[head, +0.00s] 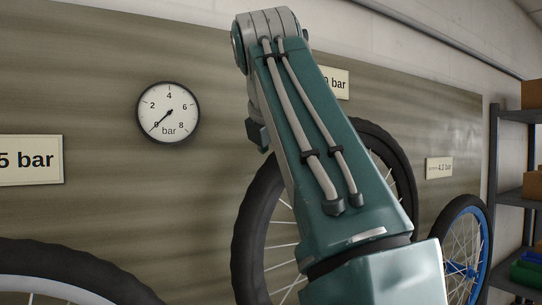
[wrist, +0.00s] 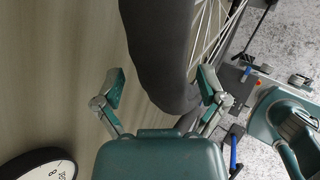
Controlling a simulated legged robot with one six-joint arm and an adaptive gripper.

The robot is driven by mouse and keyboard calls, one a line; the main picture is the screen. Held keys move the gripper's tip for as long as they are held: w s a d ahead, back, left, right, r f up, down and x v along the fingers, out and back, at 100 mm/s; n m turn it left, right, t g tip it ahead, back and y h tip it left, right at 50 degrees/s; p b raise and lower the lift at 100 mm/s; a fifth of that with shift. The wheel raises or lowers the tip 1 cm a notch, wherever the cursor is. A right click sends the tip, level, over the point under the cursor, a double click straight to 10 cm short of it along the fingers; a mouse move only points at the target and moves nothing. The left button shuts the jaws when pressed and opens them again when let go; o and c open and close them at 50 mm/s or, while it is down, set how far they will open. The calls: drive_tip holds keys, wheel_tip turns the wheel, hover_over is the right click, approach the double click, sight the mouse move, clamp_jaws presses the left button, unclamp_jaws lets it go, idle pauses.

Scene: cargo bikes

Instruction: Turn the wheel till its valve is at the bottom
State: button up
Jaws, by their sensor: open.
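A wheel with a thick black tyre (head: 257,225) and thin pale spokes stands in the middle of the head view, partly hidden behind my arm. In the wrist view, its tyre (wrist: 162,45) runs down from the top between the two teal fingers of my gripper (wrist: 161,86). Spokes (wrist: 208,30) show to the right of the tyre. I see no valve in either view.
A round pressure gauge (head: 168,112) hangs on the board, its needle near 0. Another wheel (head: 60,272) is at lower left and a blue-rimmed wheel (head: 462,255) at right. Shelves (head: 510,195) stand at the far right. Tools lie on the floor in the wrist view.

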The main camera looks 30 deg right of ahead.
drive_tip(key=shift+v, duration=1)
drive_tip(key=s+a, duration=0.7)
drive_tip(key=s, duration=0.2)
drive_tip(key=shift+s, duration=0.35)
drive_tip(key=shift+f, duration=0.1)
